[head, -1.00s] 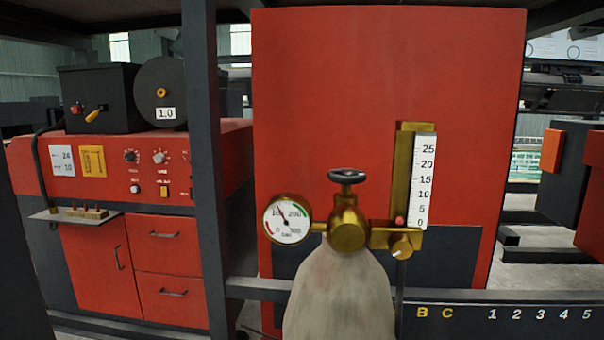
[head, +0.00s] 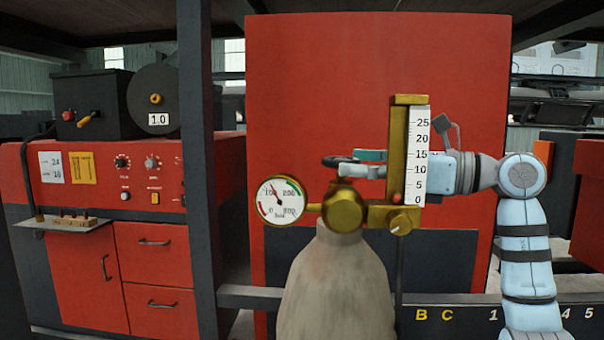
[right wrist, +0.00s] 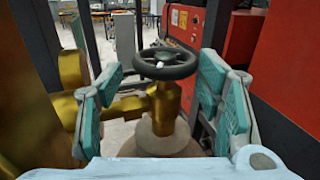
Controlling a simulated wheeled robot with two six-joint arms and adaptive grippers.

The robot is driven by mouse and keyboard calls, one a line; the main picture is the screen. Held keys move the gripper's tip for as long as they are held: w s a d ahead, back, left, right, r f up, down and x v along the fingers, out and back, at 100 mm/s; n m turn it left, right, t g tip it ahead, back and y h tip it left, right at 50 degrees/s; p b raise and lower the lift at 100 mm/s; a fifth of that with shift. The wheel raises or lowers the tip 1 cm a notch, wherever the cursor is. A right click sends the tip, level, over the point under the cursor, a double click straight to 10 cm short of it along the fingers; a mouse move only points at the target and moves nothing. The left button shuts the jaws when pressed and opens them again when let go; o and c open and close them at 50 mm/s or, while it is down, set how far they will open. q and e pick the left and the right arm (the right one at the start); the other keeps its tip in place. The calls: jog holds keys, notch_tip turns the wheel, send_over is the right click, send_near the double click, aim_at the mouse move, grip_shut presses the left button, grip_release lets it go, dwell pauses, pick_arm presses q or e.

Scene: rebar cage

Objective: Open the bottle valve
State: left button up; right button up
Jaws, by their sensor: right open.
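The grey gas bottle (head: 338,285) stands upright in the middle of the head view, with a brass valve body (head: 345,207) on top. Its black handwheel (head: 338,161) is partly hidden by my right gripper (head: 358,163). That gripper comes in from the right, behind the flow scale, at handwheel height. In the right wrist view the handwheel (right wrist: 166,64) lies ahead, between the two open teal-padded fingers and near their tips. I cannot tell whether a finger touches it. My left gripper is not in view.
A round pressure gauge (head: 281,201) sits left of the valve. The upright flow scale (head: 420,155) and its brass knob (head: 401,224) stand at the right, close to my right gripper. A red cabinet (head: 320,80) is behind, and a dark post (head: 197,150) stands left.

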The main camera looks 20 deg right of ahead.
aim_at(324, 164)
jog(key=p+x, duration=0.1)
jog(key=x, duration=0.6)
jog(key=shift+w+p, duration=0.2)
jog(key=shift+p, duration=0.15)
jog(key=shift+s+d, duration=0.15)
jog(key=shift+c, duration=1)
jog(key=shift+d, duration=0.1)
jog(key=c, duration=0.3)
jog(key=shift+f, duration=0.1)
jog(key=c, duration=0.3)
jog(key=shift+c, duration=1.2)
